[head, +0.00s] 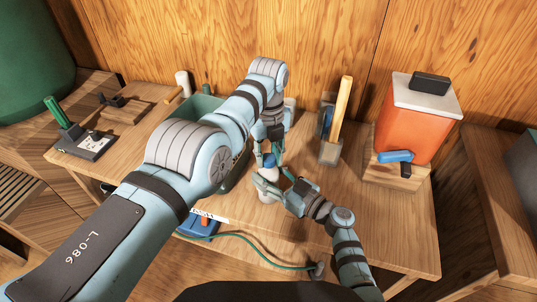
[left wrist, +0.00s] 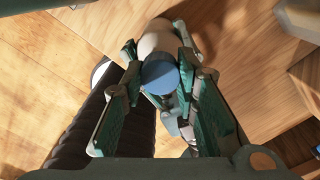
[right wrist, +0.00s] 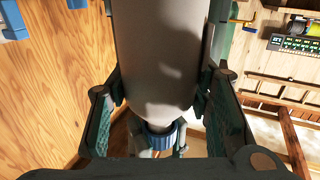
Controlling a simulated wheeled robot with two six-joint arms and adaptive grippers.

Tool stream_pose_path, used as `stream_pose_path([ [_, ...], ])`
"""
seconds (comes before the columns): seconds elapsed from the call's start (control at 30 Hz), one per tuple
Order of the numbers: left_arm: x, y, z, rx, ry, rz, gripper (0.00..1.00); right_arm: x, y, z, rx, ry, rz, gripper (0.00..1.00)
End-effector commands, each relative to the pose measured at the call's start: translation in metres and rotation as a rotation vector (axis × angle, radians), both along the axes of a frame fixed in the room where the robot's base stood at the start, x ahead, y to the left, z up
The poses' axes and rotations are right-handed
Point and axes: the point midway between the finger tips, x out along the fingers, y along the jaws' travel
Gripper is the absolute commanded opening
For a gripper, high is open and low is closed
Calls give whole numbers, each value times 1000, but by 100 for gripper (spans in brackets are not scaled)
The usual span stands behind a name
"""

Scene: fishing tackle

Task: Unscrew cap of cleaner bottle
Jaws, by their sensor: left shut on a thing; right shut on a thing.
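The cleaner bottle (head: 266,189) is pale grey-white with a blue cap (head: 269,160); it stands near the table's front middle. My left gripper (head: 271,152) comes from above and is shut on the cap, with the cap's round top between its fingers in the left wrist view (left wrist: 160,76). My right gripper (head: 268,182) is shut around the bottle's body, which fills the middle of the right wrist view (right wrist: 155,60). The cap also shows there, low in the picture (right wrist: 160,138). Whether the cap is loose on the neck cannot be told.
A holder with a wooden handle (head: 340,110) and an orange container (head: 410,125) are at the right. A blue item (head: 198,226) with a green cord lies at the front edge.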

Motion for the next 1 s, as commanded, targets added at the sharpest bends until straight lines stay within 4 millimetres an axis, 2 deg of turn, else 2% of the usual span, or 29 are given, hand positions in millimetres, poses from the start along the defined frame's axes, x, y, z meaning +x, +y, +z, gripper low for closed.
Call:
stream_pose_path([
  [0.63,1,-1,2,2,0,3084,0,0,0,0,1,-1,1,0],
  [0.67,1,0,2,-2,0,-3051,0,0,0,0,1,-1,1,0],
  [0.7,1,0,2,-2,0,-2857,0,0,0,0,1,-1,1,0],
  [0.8,1,0,3,-2,0,-2417,0,0,0,0,1,-1,1,0],
  [0.9,1,0,3,-1,0,-2098,0,0,0,0,1,-1,1,0],
  [1.0,1,0,3,-1,-1,-1926,0,0,0,0,1,-1,1,0],
])
